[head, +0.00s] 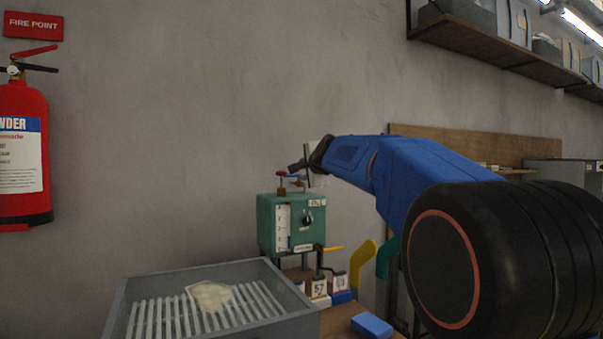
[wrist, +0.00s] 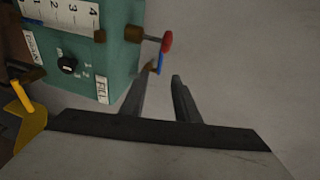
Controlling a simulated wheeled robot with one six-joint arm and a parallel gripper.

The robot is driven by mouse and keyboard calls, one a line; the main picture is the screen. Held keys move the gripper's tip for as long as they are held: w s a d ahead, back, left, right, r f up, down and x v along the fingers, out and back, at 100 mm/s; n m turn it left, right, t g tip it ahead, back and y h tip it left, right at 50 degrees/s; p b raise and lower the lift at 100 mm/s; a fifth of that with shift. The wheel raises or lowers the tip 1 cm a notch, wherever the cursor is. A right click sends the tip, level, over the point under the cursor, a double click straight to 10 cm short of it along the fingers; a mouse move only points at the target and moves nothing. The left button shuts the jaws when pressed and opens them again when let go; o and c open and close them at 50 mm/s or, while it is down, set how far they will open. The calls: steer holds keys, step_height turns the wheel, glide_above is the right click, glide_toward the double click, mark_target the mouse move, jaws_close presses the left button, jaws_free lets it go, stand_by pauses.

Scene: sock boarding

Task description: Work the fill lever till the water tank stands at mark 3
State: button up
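The water tank is a teal box (head: 300,222) above the bench in the head view. In the wrist view the tank (wrist: 120,62) is at upper left, with a white scale (wrist: 65,12) numbered to 4. I cannot make out the water level. A blue lever (wrist: 161,58) sticks out near the FILL label (wrist: 102,87); it also shows on top of the tank in the head view (head: 293,177). My gripper (wrist: 164,76) is open, with its fingers apart. The left fingertip is close to the blue lever; whether they touch is unclear.
A red knob (wrist: 166,42) on a brass fitting sits beside the lever. A black dial (wrist: 67,64) is on the tank face. A yellow handle (head: 333,248) juts out below the tank. A grey slatted tray (head: 131,292) stands in front; a blue block (head: 372,325) lies right.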

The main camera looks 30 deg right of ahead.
steer(key=c, duration=0.4)
steer(key=shift+d+f+m, duration=0.15)
steer(key=shift+d+m, duration=0.05)
steer(key=shift+m, duration=0.1)
jaws_close()
steer(key=m+y, duration=0.6)
steer(key=m, duration=0.8)
glide_toward(290, 176)
steer(key=x, duration=0.6)
steer(key=shift+w+f, duration=0.1)
steer(key=shift+w, duration=0.15)
